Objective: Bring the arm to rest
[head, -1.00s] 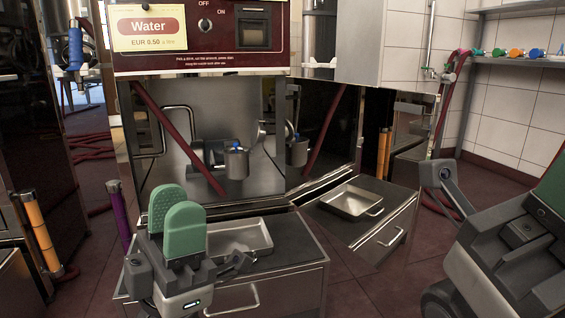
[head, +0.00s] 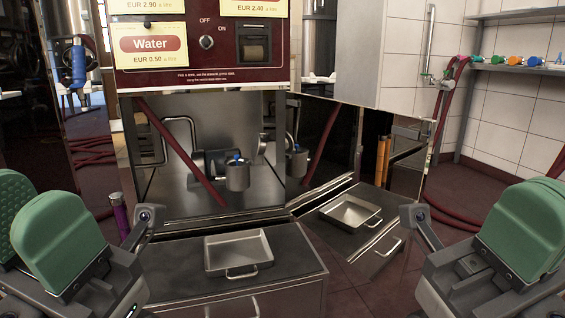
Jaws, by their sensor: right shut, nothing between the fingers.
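My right gripper (head: 518,230) is at the right edge of the head view, its green fingers pressed together and empty. My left gripper (head: 48,225) is at the lower left. Its two green fingers stand apart, and the dotted inner face of the far one shows; I see nothing between them. Both grippers are in the air, to either side of the steel counter (head: 180,262), and hold nothing that I can see.
The dispenser's dark red panel (head: 200,62) is above. Red hoses (head: 450,110) hang by the tiled wall.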

